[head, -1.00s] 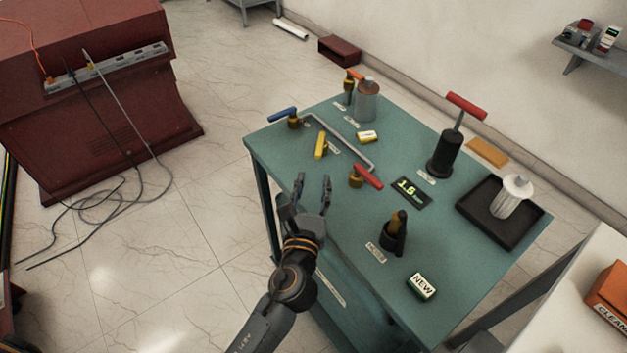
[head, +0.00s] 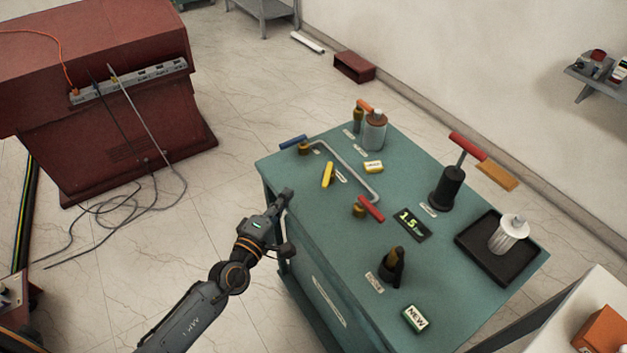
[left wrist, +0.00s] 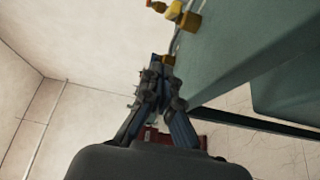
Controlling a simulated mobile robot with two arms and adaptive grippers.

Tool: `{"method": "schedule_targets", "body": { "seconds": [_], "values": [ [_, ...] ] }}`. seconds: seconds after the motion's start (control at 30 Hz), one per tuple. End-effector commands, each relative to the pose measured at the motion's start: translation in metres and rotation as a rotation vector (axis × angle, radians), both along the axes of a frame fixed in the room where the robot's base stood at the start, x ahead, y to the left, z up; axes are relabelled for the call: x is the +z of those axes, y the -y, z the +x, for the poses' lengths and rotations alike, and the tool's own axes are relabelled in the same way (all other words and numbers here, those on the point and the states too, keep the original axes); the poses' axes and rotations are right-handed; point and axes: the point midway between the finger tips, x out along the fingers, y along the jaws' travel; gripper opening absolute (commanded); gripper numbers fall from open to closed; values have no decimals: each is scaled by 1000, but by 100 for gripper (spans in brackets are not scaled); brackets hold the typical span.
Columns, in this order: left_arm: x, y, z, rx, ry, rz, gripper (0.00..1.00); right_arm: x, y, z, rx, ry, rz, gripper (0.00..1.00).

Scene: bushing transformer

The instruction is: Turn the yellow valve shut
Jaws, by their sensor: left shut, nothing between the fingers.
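The yellow valve handle (head: 328,174) is on the green table (head: 300,222), near its left edge, pointing roughly toward the front. My left gripper (head: 285,198) is at the table's left edge, in front of and to the left of the yellow handle and clear of it. It is shut and empty. In the left wrist view its fingers (left wrist: 160,72) come together beside the table edge. A yellow and brass fitting (left wrist: 188,20) shows beyond them; I cannot tell for sure which valve it is. My right gripper is not in view.
A blue-handled valve (head: 293,142), a bent grey pipe (head: 345,167) and a red-handled valve (head: 370,208) are close to the yellow one. A display (head: 411,224) reads 1.5. A black tray (head: 480,250) lies at right.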

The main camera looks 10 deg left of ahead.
Motion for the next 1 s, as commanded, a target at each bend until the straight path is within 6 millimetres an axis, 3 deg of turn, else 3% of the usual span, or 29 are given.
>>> {"method": "schedule_targets", "body": {
  "seconds": [0.27, 0.53, 1.0],
  "values": [
    [2, 15, 60, 0, 2, -4, 0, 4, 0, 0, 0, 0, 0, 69],
    [2, 50, 59, 0, -2, -7, 0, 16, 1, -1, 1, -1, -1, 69],
    [0, 56, 59, 0, 0, -5, 0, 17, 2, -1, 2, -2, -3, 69]
  ]
}}
